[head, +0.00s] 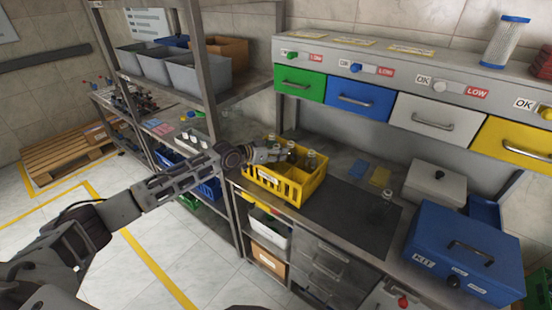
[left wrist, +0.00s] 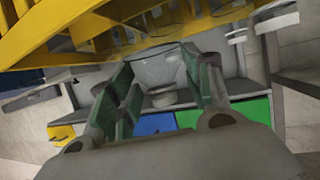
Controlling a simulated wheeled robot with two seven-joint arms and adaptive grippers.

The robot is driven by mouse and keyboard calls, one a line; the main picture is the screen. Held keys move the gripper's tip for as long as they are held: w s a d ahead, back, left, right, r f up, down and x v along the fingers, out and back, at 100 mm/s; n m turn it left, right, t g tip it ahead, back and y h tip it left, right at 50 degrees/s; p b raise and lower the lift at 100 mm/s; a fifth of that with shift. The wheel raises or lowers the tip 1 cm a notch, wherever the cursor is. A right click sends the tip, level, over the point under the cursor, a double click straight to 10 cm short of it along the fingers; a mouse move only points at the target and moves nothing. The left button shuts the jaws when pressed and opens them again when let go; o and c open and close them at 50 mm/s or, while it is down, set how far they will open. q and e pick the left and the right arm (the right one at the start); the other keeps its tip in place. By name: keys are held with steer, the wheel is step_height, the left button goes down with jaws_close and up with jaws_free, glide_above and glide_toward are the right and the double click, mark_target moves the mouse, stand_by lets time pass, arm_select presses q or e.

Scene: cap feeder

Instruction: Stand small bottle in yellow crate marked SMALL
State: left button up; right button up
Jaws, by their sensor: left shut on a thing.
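The yellow crate (head: 262,189) stands on the left part of the workbench, with a label on its front and divided compartments. My left gripper (head: 275,154) is over the crate's back left part. It is shut on a clear small bottle (left wrist: 163,72), seen between the green-padded fingers (left wrist: 160,92) in the left wrist view. The crate (left wrist: 60,45) fills the top of that view, close to the bottle. Clear bottles with dark tops show by the gripper, one of them at the crate's back (head: 310,162). Whether the held bottle touches the crate floor is hidden. My right gripper is out of view.
Another clear bottle (head: 383,208) stands on the dark mat (head: 345,215) right of the crate. A blue KIT box (head: 465,250) and a white lidded box (head: 435,184) stand further right. Coloured drawers (head: 363,98) overhang the back. A shelf post (head: 215,110) stands left of the crate.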

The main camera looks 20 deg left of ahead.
arm_select(q)
steer(key=shift+f, duration=0.1)
steer(key=shift+f, duration=1.9)
steer(key=o, duration=0.8)
steer(key=shift+b+v, duration=0.35)
steer(key=shift+v, duration=5.7)
steer(key=shift+d, duration=0.1)
